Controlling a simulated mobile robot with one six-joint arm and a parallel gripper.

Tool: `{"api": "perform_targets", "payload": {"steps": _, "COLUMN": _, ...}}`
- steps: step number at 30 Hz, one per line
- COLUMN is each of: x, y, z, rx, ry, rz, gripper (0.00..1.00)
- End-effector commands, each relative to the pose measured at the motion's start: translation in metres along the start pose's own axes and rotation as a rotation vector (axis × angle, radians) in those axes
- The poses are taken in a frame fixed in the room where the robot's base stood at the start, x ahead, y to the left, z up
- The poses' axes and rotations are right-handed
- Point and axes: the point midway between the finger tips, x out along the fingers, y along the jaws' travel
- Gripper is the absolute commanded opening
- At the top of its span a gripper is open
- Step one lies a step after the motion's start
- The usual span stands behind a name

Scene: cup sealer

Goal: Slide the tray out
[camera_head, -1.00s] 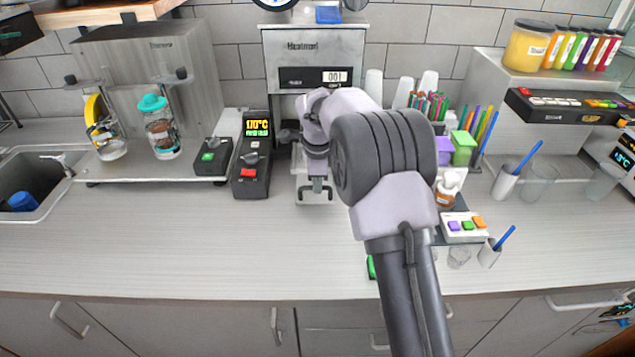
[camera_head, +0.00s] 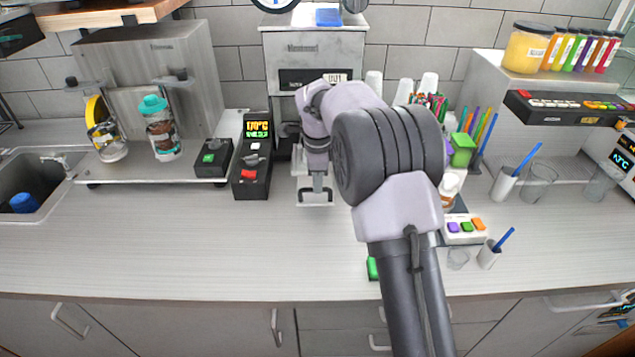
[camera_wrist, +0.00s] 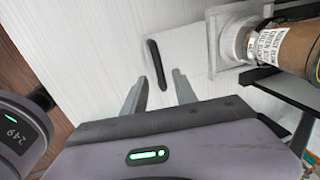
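The cup sealer (camera_head: 312,50) is a grey metal machine at the back middle, partly hidden by my arm. A pale tray front (camera_head: 303,203) shows low in front of it, beneath my gripper. In the wrist view, a dark bar (camera_wrist: 153,55), which looks like the tray's handle, stands out against a pale surface. My gripper (camera_wrist: 160,75) is open, with the near end of the bar between its two fingers and gaps visible on both sides. In the head view my gripper (camera_head: 317,186) points down over the tray front. The tray's rear part is hidden.
A black control box (camera_head: 252,160) stands left of the sealer. A labelled bottle (camera_wrist: 272,45) is close on the right in the wrist view. Cups, straws and a button panel (camera_head: 463,228) stand right of my arm. The counter front (camera_head: 180,240) is clear.

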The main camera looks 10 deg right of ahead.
Motion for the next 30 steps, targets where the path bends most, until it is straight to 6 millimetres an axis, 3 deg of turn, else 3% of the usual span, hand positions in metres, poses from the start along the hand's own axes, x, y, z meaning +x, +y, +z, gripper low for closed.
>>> {"api": "perform_targets", "payload": {"steps": 1, "x": -0.02, "y": -0.002, "z": 0.0, "rx": 0.001, "ry": -0.001, "rz": -0.004, "gripper": 0.34}}
{"api": "perform_targets", "payload": {"steps": 6, "x": -0.08, "y": -0.002, "z": 0.0, "rx": 0.001, "ry": -0.001, "rz": -0.005, "gripper": 0.34}}
{"api": "perform_targets", "payload": {"steps": 12, "x": -0.13, "y": -0.001, "z": 0.0, "rx": 0.001, "ry": 0.0, "rz": -0.002, "gripper": 0.34}}
{"api": "perform_targets", "payload": {"steps": 17, "x": -0.146, "y": -0.001, "z": 0.0, "rx": 0.0, "ry": 0.0, "rz": -0.001, "gripper": 0.34}}
{"api": "perform_targets", "payload": {"steps": 26, "x": -0.147, "y": 0.0, "z": 0.0, "rx": -0.002, "ry": 0.0, "rz": -0.001, "gripper": 0.34}}
{"api": "perform_targets", "payload": {"steps": 29, "x": -0.158, "y": 0.016, "z": -0.002, "rx": -0.08, "ry": -0.018, "rz": -0.019, "gripper": 0.34}}
{"api": "perform_targets", "payload": {"steps": 30, "x": -0.167, "y": 0.034, "z": -0.003, "rx": -0.156, "ry": -0.031, "rz": -0.037, "gripper": 0.34}}
